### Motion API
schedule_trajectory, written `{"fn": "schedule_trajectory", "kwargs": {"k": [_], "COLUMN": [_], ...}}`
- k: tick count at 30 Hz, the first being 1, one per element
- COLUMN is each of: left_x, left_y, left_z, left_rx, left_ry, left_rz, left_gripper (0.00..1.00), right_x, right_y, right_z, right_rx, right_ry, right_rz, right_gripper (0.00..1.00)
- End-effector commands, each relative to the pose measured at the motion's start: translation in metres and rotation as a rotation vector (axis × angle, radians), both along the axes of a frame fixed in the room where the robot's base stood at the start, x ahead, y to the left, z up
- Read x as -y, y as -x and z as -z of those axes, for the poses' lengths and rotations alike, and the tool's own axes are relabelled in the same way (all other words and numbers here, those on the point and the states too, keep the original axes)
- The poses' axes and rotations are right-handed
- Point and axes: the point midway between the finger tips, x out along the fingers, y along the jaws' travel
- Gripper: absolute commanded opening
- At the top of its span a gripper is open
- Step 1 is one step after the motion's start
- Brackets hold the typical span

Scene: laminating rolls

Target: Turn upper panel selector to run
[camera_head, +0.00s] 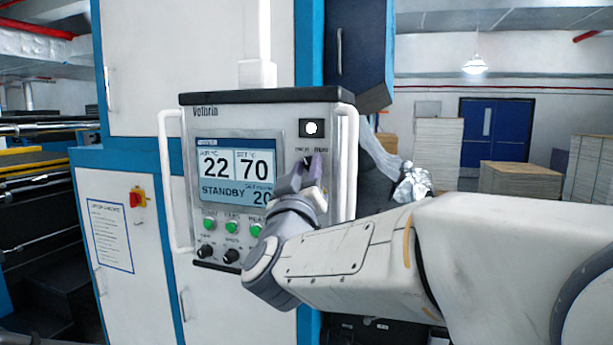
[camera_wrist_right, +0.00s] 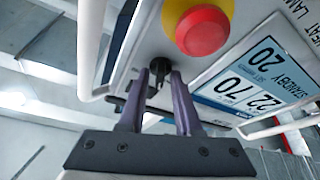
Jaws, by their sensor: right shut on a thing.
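The upper panel selector is a small black knob (camera_wrist_right: 160,68) on the panel face in the right wrist view. My right gripper (camera_wrist_right: 160,78) has its two purple-grey fingers on either side of this knob and is shut on it. In the head view, my right gripper (camera_head: 312,168) reaches the control panel (camera_head: 290,105) from the lower right, just under two small labels. The right label seems to read RUN. There the gripper hides the knob, and I cannot tell which way it points. The panel display (camera_head: 237,170) reads STANDBY. My left gripper is not in view.
A red and yellow emergency stop button (camera_wrist_right: 203,30) sits close beside the fingers. White handle bars (camera_head: 175,180) flank the panel. Green buttons (camera_head: 232,227) and black knobs (camera_head: 232,256) line its lower part. A red and yellow switch (camera_head: 137,197) is on the cabinet at left.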

Motion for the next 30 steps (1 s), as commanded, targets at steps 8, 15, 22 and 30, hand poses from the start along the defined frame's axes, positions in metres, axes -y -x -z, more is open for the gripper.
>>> {"fn": "schedule_trajectory", "kwargs": {"k": [8, 15, 22, 30], "left_x": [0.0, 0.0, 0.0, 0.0], "left_y": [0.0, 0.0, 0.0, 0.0], "left_z": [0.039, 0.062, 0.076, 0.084], "left_rx": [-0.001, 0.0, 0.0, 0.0], "left_ry": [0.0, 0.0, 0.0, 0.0], "left_rz": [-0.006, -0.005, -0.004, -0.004], "left_gripper": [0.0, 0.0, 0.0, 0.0], "right_x": [-0.003, -0.004, -0.004, -0.005], "right_y": [0.0, 0.0, -0.001, -0.001], "right_z": [0.007, 0.005, 0.004, 0.002], "right_rx": [0.074, 0.145, 0.206, 0.26], "right_ry": [-0.222, -0.44, -0.631, -0.797], "right_rz": [-0.003, -0.004, -0.004, -0.002], "right_gripper": [0.0, 0.0, 0.0, 0.0]}}
